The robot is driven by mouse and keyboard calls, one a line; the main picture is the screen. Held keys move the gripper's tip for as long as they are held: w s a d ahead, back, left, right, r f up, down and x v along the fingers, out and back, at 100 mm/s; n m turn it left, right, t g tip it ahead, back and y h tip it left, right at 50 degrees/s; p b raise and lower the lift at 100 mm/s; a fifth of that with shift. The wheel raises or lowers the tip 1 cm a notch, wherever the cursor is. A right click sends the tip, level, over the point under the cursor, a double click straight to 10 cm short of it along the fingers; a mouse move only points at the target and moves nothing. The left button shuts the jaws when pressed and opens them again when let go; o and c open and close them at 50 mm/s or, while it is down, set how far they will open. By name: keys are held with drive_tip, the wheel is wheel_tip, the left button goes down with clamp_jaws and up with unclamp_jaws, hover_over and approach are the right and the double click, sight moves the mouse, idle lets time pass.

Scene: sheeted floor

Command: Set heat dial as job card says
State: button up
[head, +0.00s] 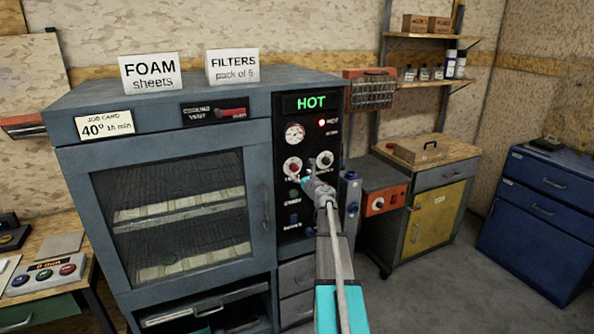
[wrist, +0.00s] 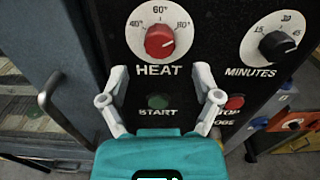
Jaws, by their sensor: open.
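The job card (head: 105,125) on the oven's front reads 40° and 15 min. The heat dial (head: 293,167) is a red knob on a white face on the black control panel. In the wrist view the heat dial (wrist: 160,42) shows 40° at left, 60° on top and 80° at right; I cannot surely read where the knob points. My gripper (wrist: 160,75) is open and empty, its fingertips spread below the dial on either side of the HEAT label. In the head view my gripper (head: 310,182) is at the panel, just below and right of the dial.
The black minutes knob (wrist: 275,46) is right of the heat dial. Below are a green START button (wrist: 157,101) and a red STOP button (wrist: 235,102). The oven door handle (wrist: 48,92) juts out at left. A green HOT display (head: 311,102) is lit.

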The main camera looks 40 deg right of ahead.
sight(295, 169)
drive_tip(key=shift+x, duration=2.45)
drive_tip(key=shift+c, duration=0.2)
